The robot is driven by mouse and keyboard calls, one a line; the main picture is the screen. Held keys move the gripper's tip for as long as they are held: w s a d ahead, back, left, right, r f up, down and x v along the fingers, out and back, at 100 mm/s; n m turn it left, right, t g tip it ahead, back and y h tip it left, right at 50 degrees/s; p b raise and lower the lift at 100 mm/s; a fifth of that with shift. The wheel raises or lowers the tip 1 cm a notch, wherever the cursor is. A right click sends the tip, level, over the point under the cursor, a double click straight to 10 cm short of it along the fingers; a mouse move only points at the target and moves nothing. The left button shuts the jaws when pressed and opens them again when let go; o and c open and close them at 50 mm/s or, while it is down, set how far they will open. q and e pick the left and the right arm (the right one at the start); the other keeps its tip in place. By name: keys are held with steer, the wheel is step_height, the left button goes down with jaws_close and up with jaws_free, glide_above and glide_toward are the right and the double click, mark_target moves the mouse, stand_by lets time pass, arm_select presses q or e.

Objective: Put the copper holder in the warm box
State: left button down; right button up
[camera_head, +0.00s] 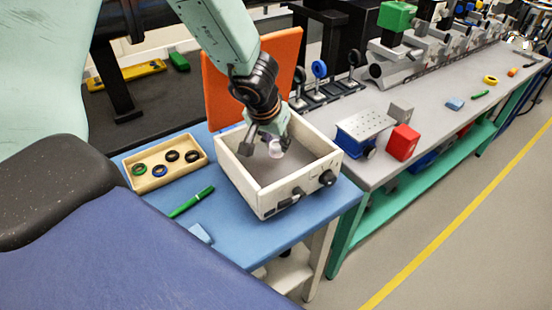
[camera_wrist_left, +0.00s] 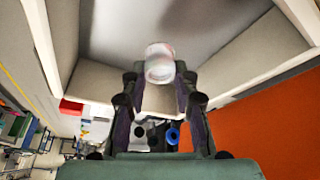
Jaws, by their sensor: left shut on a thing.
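The warm box (camera_head: 262,200) is a cream, open-topped box with dark knobs on its front, standing on the blue table top. An orange panel (camera_head: 222,95) stands upright behind it. My left gripper (camera_head: 274,144) points down into the box opening and is shut on a small, pale pinkish cylinder, which I take for the copper holder (camera_head: 276,150). In the left wrist view the holder (camera_wrist_left: 159,63) sits between the fingertips, with the box walls (camera_wrist_left: 262,52) around it. Whether it touches the box floor cannot be told. My right gripper is not in view.
A tan tray (camera_head: 157,185) with several dark rings lies left of the box. A green pen (camera_head: 191,202) and a light blue block (camera_head: 201,233) lie in front. A grey bench to the right carries a perforated blue block (camera_head: 366,131) and a red box (camera_head: 403,142).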

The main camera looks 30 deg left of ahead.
mark_target(274, 149)
arm_select(q)
steer(key=shift+s+d+f+b, duration=0.15)
steer(key=shift+f+b, duration=0.15)
steer(key=shift+b, duration=0.1)
step_height(274, 149, down, 3)
steer(key=shift+r+b, duration=0.15)
steer(key=shift+b, duration=1.05)
steer(key=shift+a+f, duration=0.2)
steer(key=shift+f, duration=0.05)
steer(key=shift+w, duration=0.2)
steer(key=shift+s+d+r, duration=0.1)
steer(key=shift+d+r, duration=0.05)
steer(key=shift+r, duration=0.05)
steer(key=shift+s+f, duration=0.15)
steer(key=c, duration=1.5)
jaws_free()
steer(key=shift+f, duration=0.1)
steer(key=o, duration=0.3)
steer(key=shift+w+f, duration=0.1)
steer(key=shift+w, duration=0.15)
steer(key=shift+o, duration=0.9)
steer(key=shift+s, duration=0.2)
steer(key=shift+r, duration=0.25)
